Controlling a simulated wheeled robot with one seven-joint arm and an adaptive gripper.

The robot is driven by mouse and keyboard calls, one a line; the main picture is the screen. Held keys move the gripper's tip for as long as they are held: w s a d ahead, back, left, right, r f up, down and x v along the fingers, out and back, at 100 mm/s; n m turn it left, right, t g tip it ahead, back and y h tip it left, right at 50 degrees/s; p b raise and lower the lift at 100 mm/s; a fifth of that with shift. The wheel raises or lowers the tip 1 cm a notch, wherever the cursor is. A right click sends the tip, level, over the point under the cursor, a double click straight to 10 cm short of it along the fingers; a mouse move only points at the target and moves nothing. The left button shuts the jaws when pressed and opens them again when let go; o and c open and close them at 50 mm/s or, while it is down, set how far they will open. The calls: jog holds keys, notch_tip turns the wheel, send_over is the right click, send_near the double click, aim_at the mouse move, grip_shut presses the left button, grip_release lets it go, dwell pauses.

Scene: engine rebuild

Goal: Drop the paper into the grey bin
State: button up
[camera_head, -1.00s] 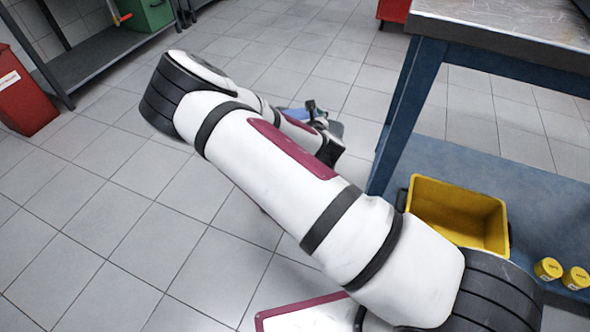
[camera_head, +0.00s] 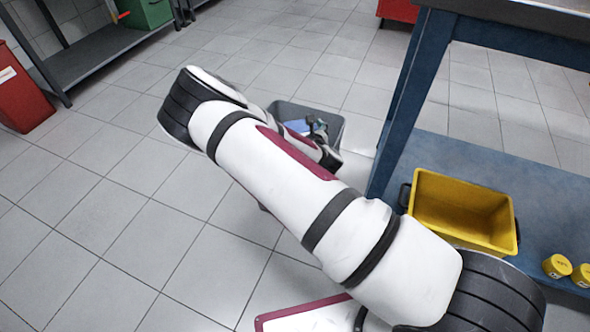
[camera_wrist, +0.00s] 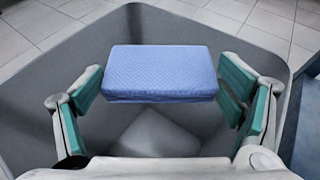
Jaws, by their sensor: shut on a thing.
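The paper is a blue, quilted-looking block (camera_wrist: 160,72), between the two green-padded fingers of my gripper (camera_wrist: 165,82) in the wrist view. My gripper is shut on it. The grey bin (camera_wrist: 270,42) surrounds the paper and fingers in the wrist view, its dark walls on all sides. A pale square patch shows low in the bin, below the paper; I cannot tell what it is. In the head view, the grey bin (camera_head: 336,122) stands on the floor behind my arm, which hides much of it. My gripper (camera_head: 317,132) is over its opening, with a bit of blue beside it.
A blue workbench (camera_head: 402,105) stands to the right of the bin, with a yellow crate (camera_head: 440,235) and two yellow containers (camera_head: 557,266) on its lower shelf. A red bin (camera_head: 20,95) and a dark shelf (camera_head: 100,55) stand at the left. The tiled floor between is clear.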

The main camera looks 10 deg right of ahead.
jog(key=o, duration=0.9)
jog(key=shift+c, duration=0.2)
jog(key=v, duration=1.2)
